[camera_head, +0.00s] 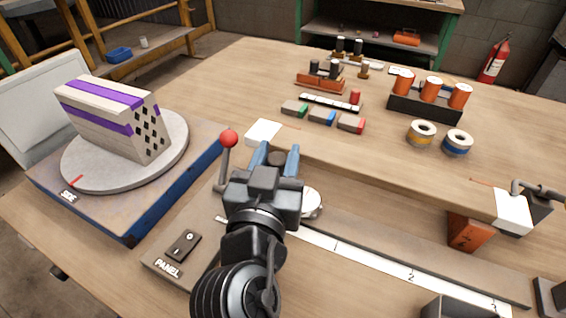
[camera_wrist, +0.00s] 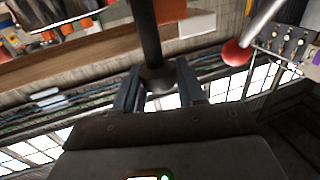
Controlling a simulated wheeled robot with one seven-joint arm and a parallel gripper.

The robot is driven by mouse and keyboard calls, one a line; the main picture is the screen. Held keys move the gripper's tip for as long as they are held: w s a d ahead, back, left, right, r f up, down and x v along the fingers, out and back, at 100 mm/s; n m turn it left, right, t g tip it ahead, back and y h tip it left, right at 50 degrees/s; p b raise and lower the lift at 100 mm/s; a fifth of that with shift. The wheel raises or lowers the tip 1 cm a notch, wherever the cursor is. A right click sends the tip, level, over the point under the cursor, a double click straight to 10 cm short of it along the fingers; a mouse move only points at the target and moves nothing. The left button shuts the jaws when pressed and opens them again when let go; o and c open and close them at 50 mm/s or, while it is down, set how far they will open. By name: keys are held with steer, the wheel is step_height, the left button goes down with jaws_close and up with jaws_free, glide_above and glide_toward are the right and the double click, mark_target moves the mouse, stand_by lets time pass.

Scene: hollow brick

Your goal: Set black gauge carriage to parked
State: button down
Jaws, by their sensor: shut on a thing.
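My gripper (camera_head: 277,158) is over the scale rail (camera_head: 370,256), left of its mark 1. In the wrist view its two fingers (camera_wrist: 158,84) are closed around a dark knob on a black post (camera_wrist: 150,35). I take this as the black gauge carriage's handle; the arm hides most of the carriage. A pale round dial (camera_head: 313,203) shows beside my gripper's right side. A lever with a red ball (camera_head: 229,138) stands just left of the gripper; the ball also shows in the wrist view (camera_wrist: 236,52). No parked mark is readable.
A striped hollow brick (camera_head: 115,115) sits on the round turntable (camera_head: 85,178) at left. A panel switch (camera_head: 183,245) lies left of my arm. An orange block (camera_head: 468,231) and a white-topped clamp (camera_head: 513,211) are at right. Blocks, rings and racks stand farther back.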

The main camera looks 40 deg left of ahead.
steer(key=c, duration=0.8)
jaws_free()
steer(key=shift+s+a, duration=0.1)
steer(key=shift+a, duration=0.15)
steer(key=b+v, duration=0.1)
steer(key=v, duration=0.7)
